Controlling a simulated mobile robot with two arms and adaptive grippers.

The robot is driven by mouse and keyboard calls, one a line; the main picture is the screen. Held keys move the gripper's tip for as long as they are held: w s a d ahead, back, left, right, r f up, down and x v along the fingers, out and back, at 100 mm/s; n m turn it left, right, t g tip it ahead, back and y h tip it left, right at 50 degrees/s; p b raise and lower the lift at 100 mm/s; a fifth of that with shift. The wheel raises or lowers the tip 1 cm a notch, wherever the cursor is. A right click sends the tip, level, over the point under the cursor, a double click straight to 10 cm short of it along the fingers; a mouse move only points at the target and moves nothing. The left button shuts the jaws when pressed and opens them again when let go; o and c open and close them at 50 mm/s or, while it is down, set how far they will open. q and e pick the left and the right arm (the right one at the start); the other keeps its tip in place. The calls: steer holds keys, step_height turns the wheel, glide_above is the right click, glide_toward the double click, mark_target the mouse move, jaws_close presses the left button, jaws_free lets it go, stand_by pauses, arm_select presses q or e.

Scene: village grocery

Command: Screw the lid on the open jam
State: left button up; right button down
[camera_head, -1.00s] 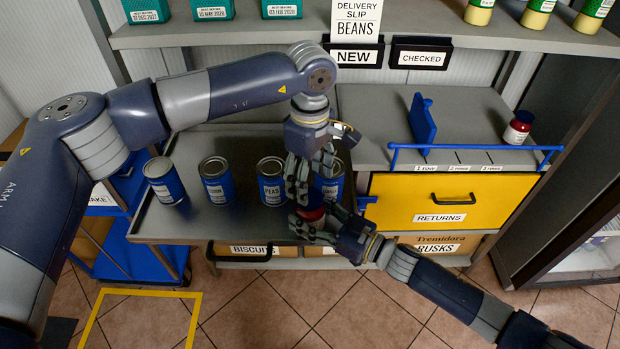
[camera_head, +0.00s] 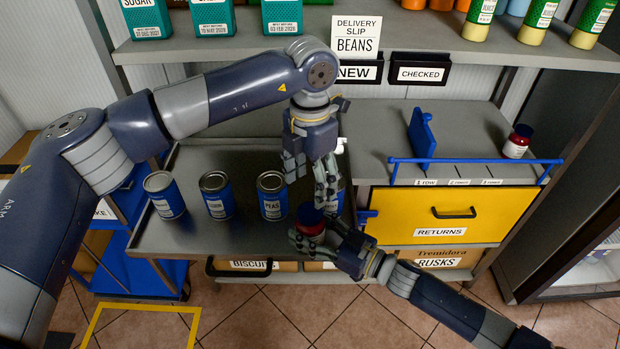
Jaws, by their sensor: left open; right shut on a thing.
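A red jar of jam (camera_head: 309,229) is held in my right gripper (camera_head: 312,232), low at the front edge of the metal tray table. A dark blue lid (camera_head: 309,212) sits at the jar's top; I cannot tell whether it is threaded on. My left gripper (camera_head: 310,188) is open just above the lid, fingers pointing down and spread apart. Its right finger hangs beside the lid; I cannot tell whether it touches. A second jam jar (camera_head: 516,144) with a dark lid stands on the grey counter at the right.
Several blue cans, including one marked peas (camera_head: 272,208), stand on the metal tray table (camera_head: 180,240); one is partly hidden behind my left gripper. A blue rail (camera_head: 470,161) edges the counter above the yellow returns drawer (camera_head: 400,215). A blue upright divider (camera_head: 421,136) stands on the counter.

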mark_target(310, 211)
arm_select(q)
steer(key=shift+n, duration=0.4)
steer(key=shift+f, duration=3.95)
steer(key=shift+c, duration=0.4)
steer(key=c, duration=1.1)
steer(key=shift+o, duration=0.2)
steer(key=o, duration=1.3)
steer(key=shift+c, duration=0.2)
steer(key=shift+r, duration=0.1)
